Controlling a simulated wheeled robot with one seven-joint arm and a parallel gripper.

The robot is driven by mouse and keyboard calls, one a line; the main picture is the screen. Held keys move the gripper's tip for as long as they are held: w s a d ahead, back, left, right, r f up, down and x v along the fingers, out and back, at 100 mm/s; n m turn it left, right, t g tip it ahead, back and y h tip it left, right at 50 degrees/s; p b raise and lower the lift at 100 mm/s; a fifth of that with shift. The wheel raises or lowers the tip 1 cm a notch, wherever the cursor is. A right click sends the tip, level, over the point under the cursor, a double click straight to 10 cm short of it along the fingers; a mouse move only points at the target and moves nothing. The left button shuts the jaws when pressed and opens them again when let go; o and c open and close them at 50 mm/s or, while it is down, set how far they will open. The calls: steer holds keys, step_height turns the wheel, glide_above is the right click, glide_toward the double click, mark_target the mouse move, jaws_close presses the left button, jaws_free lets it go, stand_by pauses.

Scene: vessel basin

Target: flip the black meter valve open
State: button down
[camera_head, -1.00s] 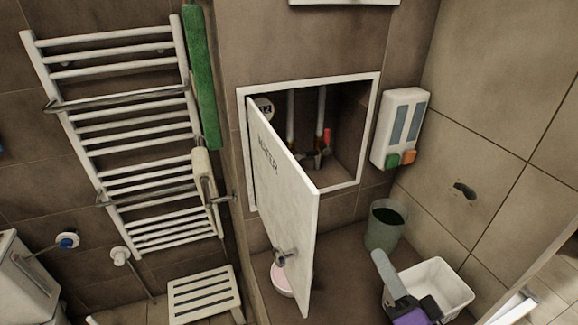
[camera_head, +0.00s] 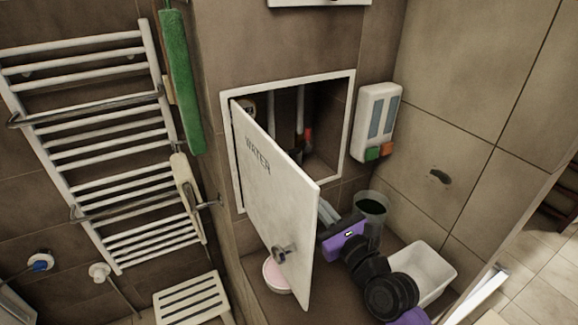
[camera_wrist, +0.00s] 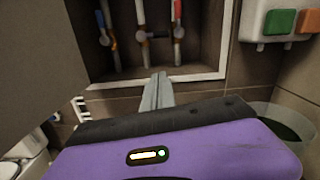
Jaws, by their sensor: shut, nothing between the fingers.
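The open wall cabinet (camera_head: 352,105) holds upright pipes with valve fittings. In the wrist view there is a left pipe with a blue part (camera_wrist: 100,19), a middle pipe (camera_wrist: 140,12) and a right pipe with a red part (camera_wrist: 178,11). Brassy fittings sit low on the pipes.
The white WATER door (camera_head: 270,185) stands open on the left, close beside my gripper. A soap dispenser (camera_head: 376,122) hangs right of the cabinet. A green bin (camera_head: 371,203) and a white basin (camera_head: 436,262) stand below right. A towel rail (camera_head: 95,145) is far left.

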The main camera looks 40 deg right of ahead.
steer(key=shift+a+f+m, duration=0.1)
steer(key=shift+m, duration=0.6)
steer(key=x, duration=0.9)
steer(key=shift+w, duration=0.35)
steer(key=shift+w+d+r+p, duration=0.15)
steer(key=shift+r+p, duration=0.2)
steer(key=shift+r, duration=0.3)
steer(key=shift+w+r+p, duration=0.15)
steer(key=shift+r+p, duration=0.2)
steer(key=shift+r, duration=0.3)
steer(key=shift+w+d+r+p, duration=0.1)
steer(key=shift+w+r+p, duration=0.2)
steer(key=shift+r, duration=0.4)
steer(key=shift+s, duration=0.1)
steer(key=shift+r, duration=0.1)
steer(key=shift+n, duration=0.3)
steer(key=shift+d, duration=0.1)
